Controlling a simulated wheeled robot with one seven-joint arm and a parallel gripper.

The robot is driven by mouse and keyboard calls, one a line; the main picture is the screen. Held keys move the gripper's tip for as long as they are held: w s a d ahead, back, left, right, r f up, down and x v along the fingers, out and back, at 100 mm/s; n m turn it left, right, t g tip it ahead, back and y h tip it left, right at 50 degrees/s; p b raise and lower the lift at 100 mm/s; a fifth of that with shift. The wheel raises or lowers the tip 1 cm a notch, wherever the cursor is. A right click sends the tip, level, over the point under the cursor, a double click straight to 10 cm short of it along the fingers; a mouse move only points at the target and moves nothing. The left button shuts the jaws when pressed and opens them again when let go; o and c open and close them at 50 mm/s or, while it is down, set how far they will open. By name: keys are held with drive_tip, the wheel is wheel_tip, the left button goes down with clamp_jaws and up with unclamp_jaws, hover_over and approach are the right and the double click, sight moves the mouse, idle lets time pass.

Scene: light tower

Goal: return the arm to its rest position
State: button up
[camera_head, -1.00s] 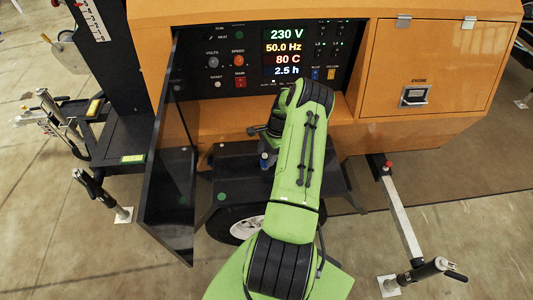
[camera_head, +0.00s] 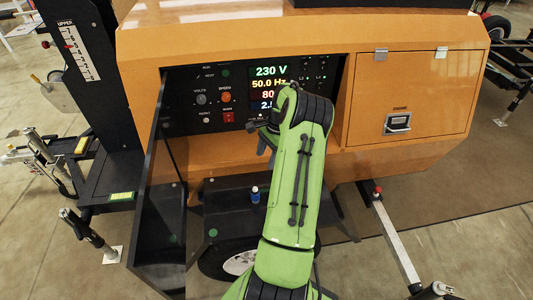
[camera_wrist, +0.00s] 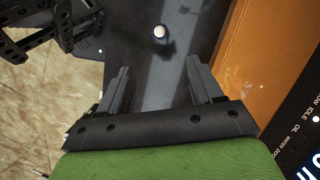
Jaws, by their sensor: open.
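My green arm (camera_head: 300,190) reaches up from the bottom in the head view, bent at the top in front of the control panel. My gripper (camera_head: 266,143) hangs from that bend, partly hidden by the arm, in front of the panel's lower edge. In the wrist view both fingers of my gripper (camera_wrist: 157,75) stand wide apart with nothing between them. A small blue-capped bottle (camera_head: 255,196) stands on the dark shelf (camera_head: 225,200) below my gripper, apart from it. A round white thing (camera_wrist: 160,31) shows beyond the fingertips in the wrist view.
The orange cabinet (camera_head: 410,75) holds the control panel (camera_head: 205,75), whose display reads 230 V and 50.0 Hz; my arm hides lower readings. An open dark door (camera_head: 160,190) stands left of my arm. An outrigger bar (camera_head: 392,235) lies right.

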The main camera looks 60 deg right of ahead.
drive_tip(key=shift+r, duration=0.15)
drive_tip(key=w+a+r+n+h, duration=0.25)
drive_tip(key=a+r+n, duration=0.25)
drive_tip(key=a+r, duration=0.45)
drive_tip(key=w+a+r+n+h, duration=0.1)
drive_tip(key=w+a+r+n, duration=0.4)
drive_tip(key=a+r, duration=0.5)
drive_tip(key=s+a+r+n+t, duration=0.1)
drive_tip(key=s+a+r+n, duration=0.3)
drive_tip(key=a, duration=0.3)
drive_tip(key=s+a+r+n+t, duration=0.1)
drive_tip(key=s+a+n, duration=0.2)
drive_tip(key=s+a, duration=0.3)
drive_tip(key=s+a+f+n+t, duration=0.1)
drive_tip(key=s+a+n+t, duration=0.1)
drive_tip(key=s+a+n, duration=0.4)
drive_tip(key=shift+s+a+f, duration=0.15)
drive_tip(key=shift+s+a, duration=0.35)
drive_tip(key=shift+s, duration=0.3)
drive_tip(key=shift+y, duration=0.25)
